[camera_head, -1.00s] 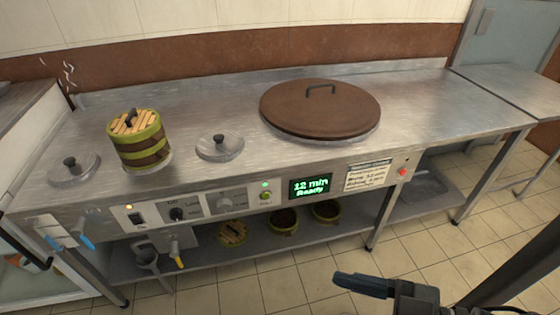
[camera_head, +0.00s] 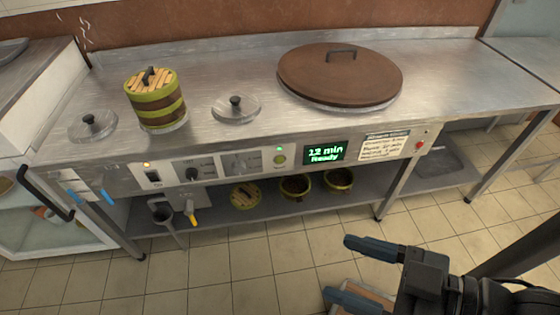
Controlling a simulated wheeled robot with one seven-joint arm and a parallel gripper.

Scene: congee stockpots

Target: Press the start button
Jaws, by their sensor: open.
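The display (camera_head: 324,152) reads "12 min Ready". A small red button or light (camera_head: 420,143) is at the panel's right end. I cannot read which is labelled start. My gripper (camera_head: 340,268) is open and empty at the lower right, its two dark fingers pointing left. It appears in front of and below the panel, apart from it.
The steel counter (camera_head: 225,75) holds a large brown lid (camera_head: 340,78), a banded wooden steamer (camera_head: 156,100) and small lids (camera_head: 236,108). Bowls (camera_head: 295,187) stand on the lower shelf.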

